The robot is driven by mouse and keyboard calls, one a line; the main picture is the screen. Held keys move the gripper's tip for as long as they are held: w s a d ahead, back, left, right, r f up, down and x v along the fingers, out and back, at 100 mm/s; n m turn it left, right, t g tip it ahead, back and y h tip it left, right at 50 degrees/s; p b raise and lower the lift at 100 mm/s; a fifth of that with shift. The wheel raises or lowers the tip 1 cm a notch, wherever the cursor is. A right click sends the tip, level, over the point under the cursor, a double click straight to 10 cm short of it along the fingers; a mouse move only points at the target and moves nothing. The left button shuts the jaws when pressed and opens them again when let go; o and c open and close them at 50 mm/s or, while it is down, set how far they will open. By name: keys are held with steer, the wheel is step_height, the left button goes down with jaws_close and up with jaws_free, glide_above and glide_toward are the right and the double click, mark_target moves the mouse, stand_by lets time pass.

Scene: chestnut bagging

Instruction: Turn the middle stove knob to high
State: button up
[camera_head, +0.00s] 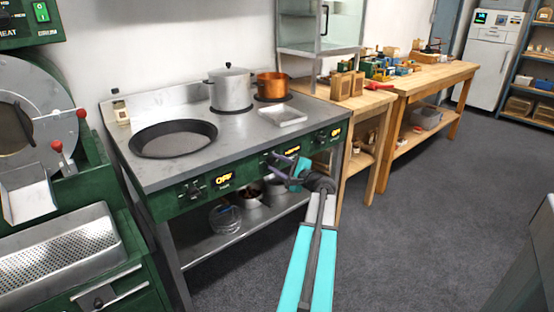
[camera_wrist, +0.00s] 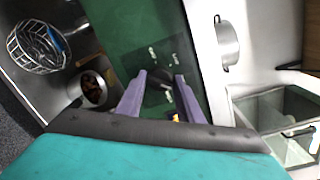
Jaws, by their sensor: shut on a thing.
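The stove (camera_head: 165,180) has a steel top and a green front panel with knobs and lit displays. My gripper (camera_head: 282,160) is at the middle of this panel, its purple fingers pointing at it. In the wrist view my gripper (camera_wrist: 161,77) has its fingers on either side of the dark middle knob (camera_wrist: 158,88) and is shut on it. White marks surround the knob on the green panel. The middle display (camera_head: 293,151) is lit but partly covered and unreadable. The left knob (camera_head: 193,190) sits beside a display (camera_head: 222,180) reading OFF.
A black pan (camera_head: 173,139), a steel pot (camera_head: 231,90), a copper pot (camera_head: 272,86) and a white tray (camera_head: 283,116) stand on the stove. A wire basket (camera_head: 225,218) and pots are on the shelf below. Wooden tables (camera_head: 425,80) stand right; the floor in front is clear.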

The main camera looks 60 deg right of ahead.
steer(key=m+p, duration=0.4)
steer(key=m, duration=0.1)
steer(key=shift+d+r, duration=0.2)
steer(key=shift+r, duration=0.1)
steer(key=shift+s+f+m+t+p, duration=0.1)
steer(key=shift+m+t+p, duration=0.05)
steer(key=shift+m+p, duration=0.9)
steer(key=shift+f+m+t+p, duration=0.15)
steer(key=shift+m+p, duration=0.6)
steer(key=shift+m, duration=0.6)
steer(key=o, duration=0.8)
steer(key=shift+o, duration=1)
steer(key=shift+f, duration=0.1)
steer(key=shift+a, duration=0.1)
steer(key=v, duration=1.3)
steer(key=shift+s+b, duration=0.45)
